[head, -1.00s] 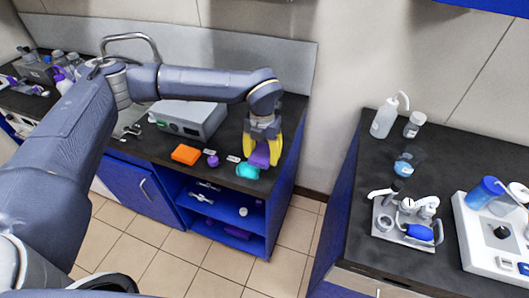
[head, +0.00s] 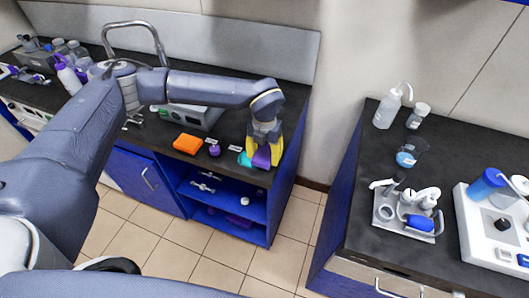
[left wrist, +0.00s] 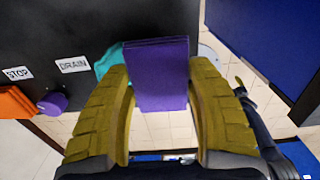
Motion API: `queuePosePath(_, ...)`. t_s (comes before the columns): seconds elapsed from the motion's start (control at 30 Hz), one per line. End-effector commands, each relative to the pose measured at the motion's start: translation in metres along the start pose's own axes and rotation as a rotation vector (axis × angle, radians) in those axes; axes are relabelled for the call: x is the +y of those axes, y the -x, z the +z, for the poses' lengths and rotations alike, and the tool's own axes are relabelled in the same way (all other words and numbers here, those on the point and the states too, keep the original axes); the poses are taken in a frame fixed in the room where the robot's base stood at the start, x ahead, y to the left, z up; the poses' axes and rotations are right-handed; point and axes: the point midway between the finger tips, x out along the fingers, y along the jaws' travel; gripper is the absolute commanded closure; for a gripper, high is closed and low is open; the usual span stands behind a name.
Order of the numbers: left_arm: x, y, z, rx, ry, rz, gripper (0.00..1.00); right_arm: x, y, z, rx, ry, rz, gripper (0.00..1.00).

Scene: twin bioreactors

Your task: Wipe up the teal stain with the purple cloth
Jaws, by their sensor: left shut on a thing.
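My left gripper (head: 263,148) has yellow fingers and is shut on the purple cloth (head: 262,158), a folded block near the front right of the left bench. The cloth also shows between the fingers in the left wrist view (left wrist: 158,75). The teal stain (head: 244,159) lies on the black bench top just left of the cloth. In the left wrist view, part of the stain (left wrist: 107,60) shows beside the cloth and the left finger; the rest is hidden. I cannot tell whether the cloth touches the bench. My right gripper is not in view.
An orange block (head: 187,144) and a small purple knob-like object (head: 214,151) sit left of the stain, near white labels. A grey box (head: 190,117) stands behind. The bench's front edge is close to the cloth. A separate right bench (head: 455,137) holds bottles and instruments.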

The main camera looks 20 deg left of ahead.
Motion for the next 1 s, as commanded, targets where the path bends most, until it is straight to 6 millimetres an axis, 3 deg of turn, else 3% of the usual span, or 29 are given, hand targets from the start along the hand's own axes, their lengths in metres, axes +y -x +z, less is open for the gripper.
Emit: queuePosePath(1.0, -0.0002, -0.0078, -0.0002, 0.001, 0.0, -0.001, 0.67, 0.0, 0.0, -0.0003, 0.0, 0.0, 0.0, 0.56)
